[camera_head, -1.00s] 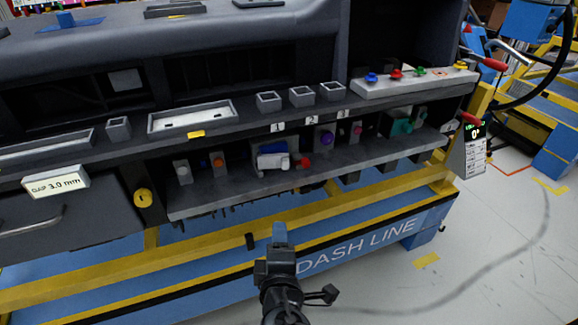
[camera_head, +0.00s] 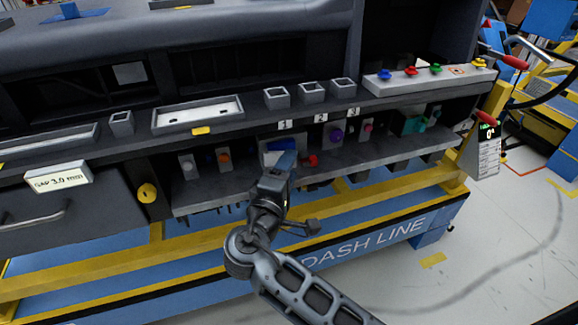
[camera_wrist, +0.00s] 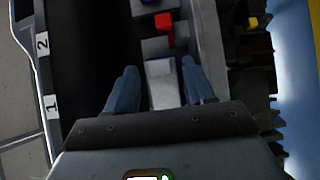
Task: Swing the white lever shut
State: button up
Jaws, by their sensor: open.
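The white lever (camera_head: 281,144) shows as a pale bar on a blue-and-grey connector on the lower shelf, below label 1. In the head view my gripper (camera_head: 284,162) is in front of it and hides much of the connector. In the wrist view a pale grey-white block (camera_wrist: 161,70), apparently the lever or its connector, lies between and just beyond the blue fingers of my gripper (camera_wrist: 161,88). The fingers are apart, with nothing gripped. Whether either finger touches the block I cannot tell. A red part (camera_head: 312,160) sits right of the connector; it also shows in the wrist view (camera_wrist: 164,24).
Connectors with an orange knob (camera_head: 224,157) and a purple knob (camera_head: 336,135) stand on either side. The upper ledge (camera_head: 250,114) overhangs the lower shelf (camera_head: 205,197). A yellow rail (camera_head: 375,197) runs below. Open floor lies at the right.

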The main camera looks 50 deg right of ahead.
jog(key=shift+w+d, duration=0.1)
jog(key=shift+d, duration=0.25)
jog(key=shift+c, duration=0.5)
jog(key=c, duration=0.7)
jog(key=shift+d+n+t+y+p, duration=0.45)
jog(key=shift+n+t, duration=0.35)
jog(key=shift+t, duration=0.3)
jog(key=shift+w+d+n+t+y, duration=0.15)
jog(key=shift+d+n+t+y, duration=0.2)
jog(key=shift+n+t+y, duration=0.6)
jog(key=shift+h, duration=0.3)
jog(key=o, duration=0.8)
jog(key=b+v, duration=0.1)
jog(key=v, duration=0.6)
jog(key=shift+s+a, duration=0.3)
